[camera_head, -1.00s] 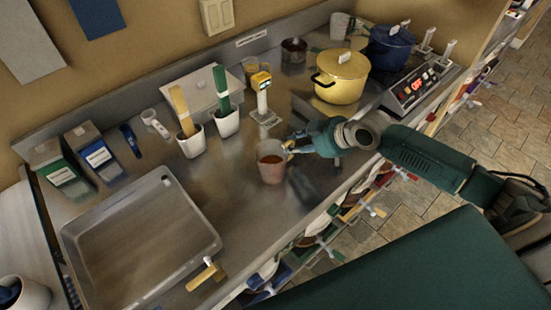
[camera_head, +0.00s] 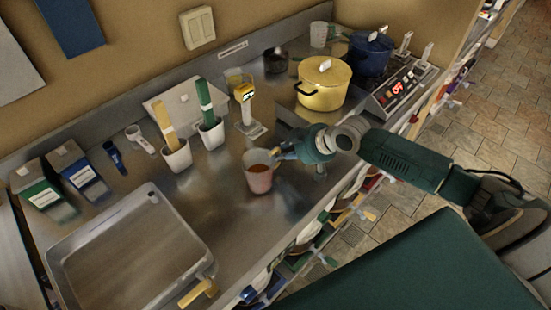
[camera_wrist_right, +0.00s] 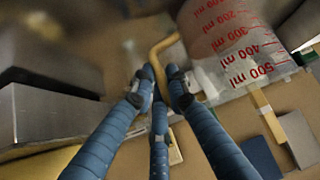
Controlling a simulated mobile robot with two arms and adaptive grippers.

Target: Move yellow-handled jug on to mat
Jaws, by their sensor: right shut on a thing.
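The jug (camera_head: 258,175) is a clear cup with reddish contents or tint, over the middle of the steel counter in the head view. My right gripper (camera_head: 279,154) is at its right side, shut on its handle. In the right wrist view the jug's clear wall (camera_wrist_right: 232,45) has red millilitre marks, and its yellow handle (camera_wrist_right: 158,50) runs between the blue fingers of my right gripper (camera_wrist_right: 160,80). I cannot tell whether the jug's base touches the counter. I cannot make out a mat. My left gripper is not in view.
A yellow pot (camera_head: 322,88) and blue pot (camera_head: 368,55) stand at the back right. Counter around the jug is clear.

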